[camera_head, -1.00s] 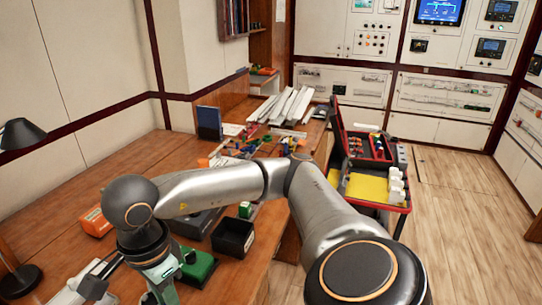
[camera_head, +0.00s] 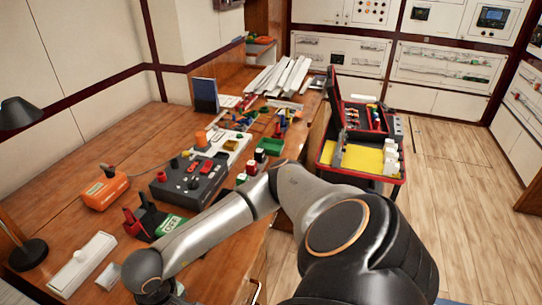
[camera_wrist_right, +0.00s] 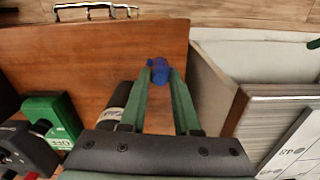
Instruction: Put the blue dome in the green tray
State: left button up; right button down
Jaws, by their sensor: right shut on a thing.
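The blue dome (camera_wrist_right: 159,71) is between the green fingertips of my right gripper (camera_wrist_right: 160,76) in the right wrist view. The gripper is shut on it, over brown wood near a metal handle. In the head view my right arm reaches to the lower left, and its gripper is cut off by the bottom edge. A small green open box, which looks like the green tray (camera_head: 270,146), stands on the far part of the bench, well beyond the gripper. My left gripper is not in view.
A grey control box (camera_head: 188,180) with knobs, an orange box (camera_head: 105,191) and a green labelled device (camera_head: 172,227) stand on the wooden bench. A white box (camera_head: 82,264) lies at the near left. A red tool cart (camera_head: 362,175) stands to the right. Bare bench lies at left.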

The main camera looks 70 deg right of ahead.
aim_at(271, 147)
jog(key=k+l, duration=0.4)
jog(key=k+l+u, duration=0.1)
jog(key=l, duration=0.25)
jog(key=k+l+u, duration=0.1)
jog(key=k+l, duration=0.25)
jog(key=l, duration=0.35)
jog(key=l+u, duration=0.1)
jog(key=l, duration=0.75)
jog(key=k+l+u, duration=0.15)
jog(key=l, duration=0.25)
jog(key=i+l, duration=0.1)
jog(key=l, duration=0.45)
jog(key=l+u, duration=0.1)
jog(key=l, duration=0.45)
jog(key=i+l, duration=0.15)
jog(key=l, duration=0.4)
